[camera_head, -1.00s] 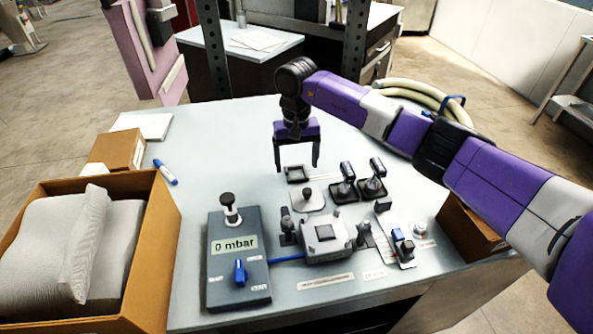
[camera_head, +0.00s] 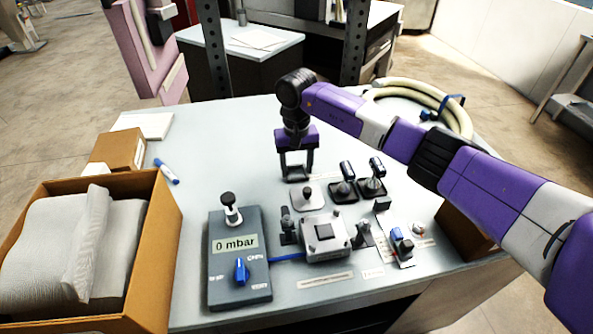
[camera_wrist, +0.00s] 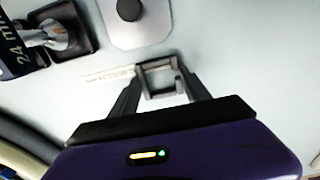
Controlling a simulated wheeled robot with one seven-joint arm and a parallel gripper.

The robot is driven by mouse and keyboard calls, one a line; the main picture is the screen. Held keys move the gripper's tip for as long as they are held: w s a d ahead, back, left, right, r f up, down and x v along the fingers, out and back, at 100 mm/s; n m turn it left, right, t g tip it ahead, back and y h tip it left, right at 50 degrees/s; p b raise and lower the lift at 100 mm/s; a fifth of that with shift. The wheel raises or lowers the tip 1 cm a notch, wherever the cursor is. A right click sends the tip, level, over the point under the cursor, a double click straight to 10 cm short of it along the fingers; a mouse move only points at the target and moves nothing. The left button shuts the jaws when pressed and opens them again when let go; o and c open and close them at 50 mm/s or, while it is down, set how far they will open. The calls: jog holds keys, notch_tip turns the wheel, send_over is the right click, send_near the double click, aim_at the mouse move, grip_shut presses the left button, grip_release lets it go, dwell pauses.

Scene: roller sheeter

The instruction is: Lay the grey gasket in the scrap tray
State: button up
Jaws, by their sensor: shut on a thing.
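The grey gasket, a small square frame (camera_head: 298,180), is at the table's middle. My gripper (camera_head: 297,174) is down at it with its fingers shut on its two opposite sides. In the wrist view the gasket (camera_wrist: 159,62) shows between the fingertips of my gripper (camera_wrist: 160,76); its middle is open. It appears at or very near the table surface; I cannot tell whether it touches. I cannot identify the scrap tray for sure in these views.
Two black square holders (camera_head: 343,197) with upright tools stand just right of the gasket. A plate with a black knob (camera_head: 307,203), a grey fixture (camera_head: 325,246) and a gauge box (camera_head: 238,280) are nearer. A cardboard box (camera_head: 160,240) stands left. The table's back left is mostly clear.

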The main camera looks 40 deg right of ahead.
notch_tip(320, 180, up, 20)
jog(key=b, duration=0.3)
jog(key=shift+b, duration=0.4)
